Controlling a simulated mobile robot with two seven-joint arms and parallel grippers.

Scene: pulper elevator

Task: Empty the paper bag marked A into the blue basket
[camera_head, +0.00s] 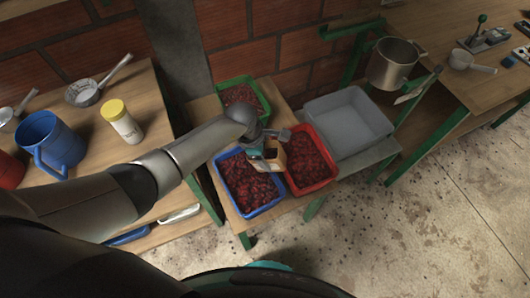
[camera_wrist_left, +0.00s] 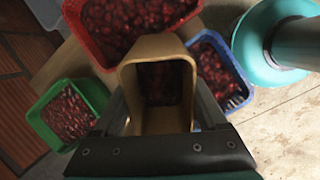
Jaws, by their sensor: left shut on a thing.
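My left gripper (camera_head: 270,143) is shut on a tan paper bag (camera_head: 277,160) and holds it above the crates. In the left wrist view the bag (camera_wrist_left: 183,58) lies between the fingers with its open mouth showing. Dark red berries show inside it. No letter A can be read on it. The blue basket (camera_head: 262,212) stands below and to the left of the bag in the head view, with red berries in it. In the left wrist view the blue basket (camera_wrist_left: 240,72) is partly hidden behind the bag and a finger. My right gripper is not in view.
A red crate (camera_head: 318,187) and a green crate (camera_head: 262,95), both with berries, stand beside the blue basket. A pale empty tub (camera_head: 372,145) is to the right. A blue jug (camera_head: 52,143) and yellow-lidded jar (camera_head: 122,123) stand on the left table. A steel pot (camera_head: 392,65) is back right.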

